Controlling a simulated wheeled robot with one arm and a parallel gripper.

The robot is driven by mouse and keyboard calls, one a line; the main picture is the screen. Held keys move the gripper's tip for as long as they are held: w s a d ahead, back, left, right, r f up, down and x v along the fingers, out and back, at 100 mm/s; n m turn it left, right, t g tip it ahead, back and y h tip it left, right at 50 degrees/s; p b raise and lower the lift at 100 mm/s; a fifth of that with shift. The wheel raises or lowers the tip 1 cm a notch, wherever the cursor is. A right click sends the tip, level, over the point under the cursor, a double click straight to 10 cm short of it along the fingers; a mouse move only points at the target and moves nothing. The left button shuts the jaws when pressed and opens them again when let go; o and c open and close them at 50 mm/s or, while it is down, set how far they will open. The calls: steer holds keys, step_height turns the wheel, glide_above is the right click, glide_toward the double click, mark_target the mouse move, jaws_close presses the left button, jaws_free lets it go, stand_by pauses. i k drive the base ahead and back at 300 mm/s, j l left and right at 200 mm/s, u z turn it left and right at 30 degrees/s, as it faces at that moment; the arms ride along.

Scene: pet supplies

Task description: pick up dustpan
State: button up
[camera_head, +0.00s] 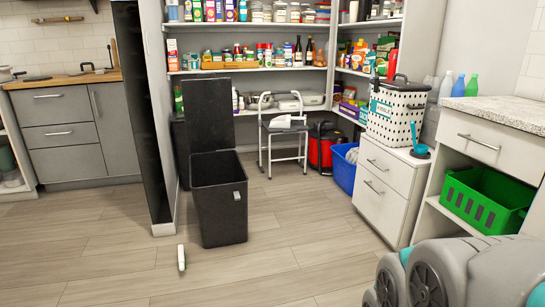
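I cannot pick out a dustpan for certain. A small teal long-handled tool (414,133) stands on the white drawer cabinet at the right, with a dark round part at its foot. A pale grey item (283,122) lies on the seat of the grey step stool (268,145), too small to identify.
A dark open bin (219,215) with its lid raised stands mid-floor. A blue tub (343,168) sits by the white drawer cabinet (374,212). A green crate (485,198) is under the right counter (500,112). The front wood floor (110,270) is mostly clear.

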mark_target(288, 121)
steer(key=i, duration=2.9)
steer(key=i+j+z, duration=0.15)
steer(key=i, duration=1.3)
steer(key=i+j+z, duration=0.25)
steer(key=i, duration=0.2)
steer(key=i+j+z, duration=0.1)
steer(key=i+z, duration=0.15)
steer(key=i, duration=0.25)
